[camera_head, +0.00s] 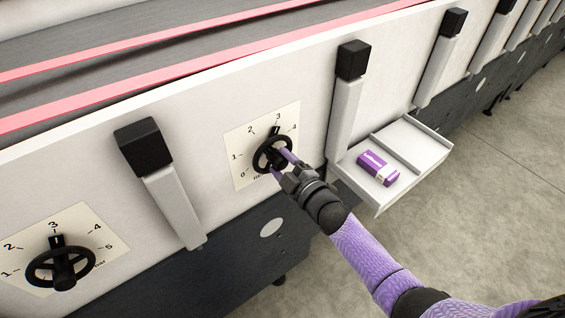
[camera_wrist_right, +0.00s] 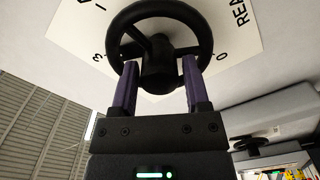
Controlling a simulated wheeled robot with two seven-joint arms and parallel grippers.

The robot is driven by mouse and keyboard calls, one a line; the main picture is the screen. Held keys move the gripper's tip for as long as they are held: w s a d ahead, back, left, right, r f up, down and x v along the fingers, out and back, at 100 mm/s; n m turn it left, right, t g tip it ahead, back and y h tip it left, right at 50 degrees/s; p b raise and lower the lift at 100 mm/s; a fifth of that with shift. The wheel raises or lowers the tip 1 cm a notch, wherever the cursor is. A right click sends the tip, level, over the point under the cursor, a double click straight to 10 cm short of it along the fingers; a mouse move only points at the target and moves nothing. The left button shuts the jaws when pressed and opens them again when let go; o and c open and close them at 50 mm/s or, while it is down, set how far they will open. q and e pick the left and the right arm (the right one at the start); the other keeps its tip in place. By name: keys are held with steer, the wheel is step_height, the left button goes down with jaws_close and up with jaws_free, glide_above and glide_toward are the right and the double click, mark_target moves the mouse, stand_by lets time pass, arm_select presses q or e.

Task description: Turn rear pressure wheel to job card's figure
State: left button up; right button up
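The rear pressure wheel (camera_head: 262,162) is a small black handwheel with spokes and a hub, on a white dial plate (camera_head: 239,143) numbered from 0. Its black pointer block (camera_head: 275,131) stands close to the 3. In the right wrist view the wheel (camera_wrist_right: 203,40) fills the top, with part of the word REAR on the plate. My right gripper (camera_head: 283,163) is at the wheel. Its two purple fingers (camera_wrist_right: 160,85) stand apart on either side of the hub, with narrow gaps visible. Contact with the rim is unclear. My left gripper is out of view. No job card is readable.
A second dial with a black handwheel (camera_head: 62,268) is at the lower left, its pointer near 3. Black-topped grey posts (camera_head: 145,148) (camera_head: 352,62) stand either side of the rear dial. A white shelf tray (camera_head: 431,150) holds a purple box (camera_head: 377,169). Open floor lies right.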

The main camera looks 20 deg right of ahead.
steer(key=shift+o, duration=1.3)
steer(key=v, duration=1)
steer(key=shift+p, duration=0.35)
steer(key=shift+r, duration=0.25)
